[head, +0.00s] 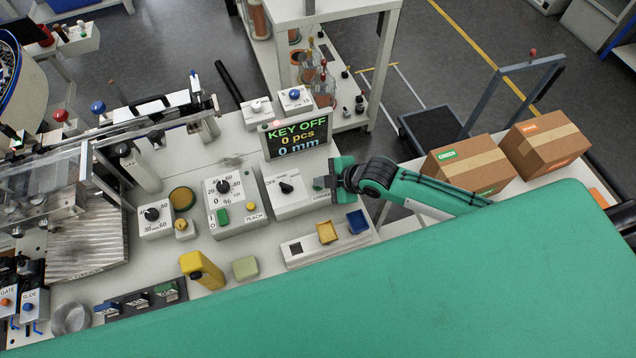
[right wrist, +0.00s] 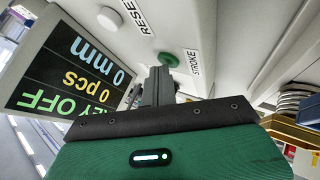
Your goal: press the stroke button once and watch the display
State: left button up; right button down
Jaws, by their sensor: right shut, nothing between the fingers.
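The display (head: 297,137) reads KEY OFF, 0 pcs and 0 mm; it also shows turned over in the right wrist view (right wrist: 72,68). The green stroke button (right wrist: 168,59) is on a pale panel beside its STROKE label. My right gripper (right wrist: 160,76) is shut and empty, its tips just in front of that button; I cannot tell whether they touch it. In the head view the right gripper (head: 322,183) is at the right side of the box with the black key knob (head: 286,187), and the stroke button cannot be made out. My left gripper is not in view.
A white button (right wrist: 108,18) by a partly visible RESE label is near the stroke button. A dial box (head: 223,187) with a TEACH label stands left of the key box. A tray with yellow (head: 326,232) and blue (head: 357,221) bins is in front. Cartons (head: 460,165) stand at right.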

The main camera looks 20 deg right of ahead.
jog(key=shift+r+p, duration=0.9)
jog(key=shift+r, duration=0.05)
notch_tip(320, 180, up, 5)
jog(key=p, duration=0.4)
dwell(0.3)
dwell(0.5)
